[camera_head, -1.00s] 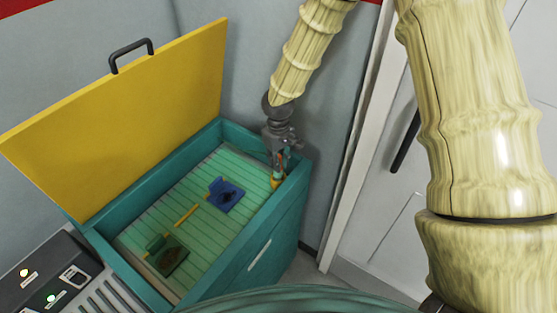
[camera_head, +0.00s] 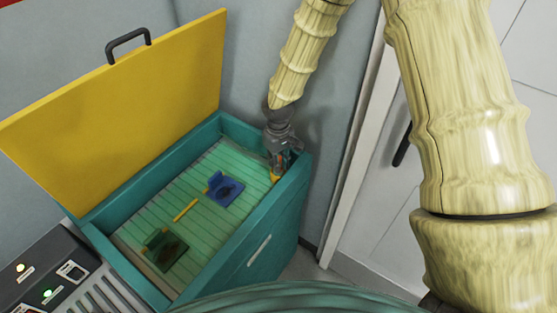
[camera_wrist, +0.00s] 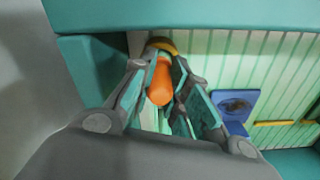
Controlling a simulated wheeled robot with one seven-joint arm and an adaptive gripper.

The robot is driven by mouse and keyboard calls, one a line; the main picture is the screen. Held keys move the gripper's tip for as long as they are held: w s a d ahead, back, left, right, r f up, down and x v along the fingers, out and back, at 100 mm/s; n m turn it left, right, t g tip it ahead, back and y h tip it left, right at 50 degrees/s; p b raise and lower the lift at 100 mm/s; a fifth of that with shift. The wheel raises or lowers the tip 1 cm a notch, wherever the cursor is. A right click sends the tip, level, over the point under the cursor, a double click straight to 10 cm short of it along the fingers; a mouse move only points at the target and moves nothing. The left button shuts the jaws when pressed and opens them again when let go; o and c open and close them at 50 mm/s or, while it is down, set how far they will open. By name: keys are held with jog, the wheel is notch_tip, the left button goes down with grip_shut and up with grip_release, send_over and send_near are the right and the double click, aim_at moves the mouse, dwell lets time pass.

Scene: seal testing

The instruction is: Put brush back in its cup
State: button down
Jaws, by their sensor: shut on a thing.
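My gripper (camera_head: 280,160) is inside the far right corner of the open teal box, pointing down. In the wrist view my gripper (camera_wrist: 160,95) is shut on the orange handle of the brush (camera_wrist: 160,82). A yellow rim, apparently the cup (camera_wrist: 160,45), shows just beyond the handle. In the head view a small yellow piece, likely the cup (camera_head: 276,177), shows under the fingers. The brush's lower end is hidden, so I cannot tell how deep it sits in the cup.
The teal box (camera_head: 285,203) has a raised yellow lid (camera_head: 120,110). On its slatted floor lie a blue fixture (camera_head: 223,190), a yellow bar (camera_head: 186,209) and a dark green fixture (camera_head: 165,250). The box walls stand close around my gripper. A control panel (camera_head: 50,275) is at lower left.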

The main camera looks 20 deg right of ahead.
jog(key=shift+f, duration=0.8)
dwell(0.7)
jog(key=c, duration=1.3)
grip_release()
jog(key=shift+r+p, duration=3.25)
jog(key=shift+r, duration=1.55)
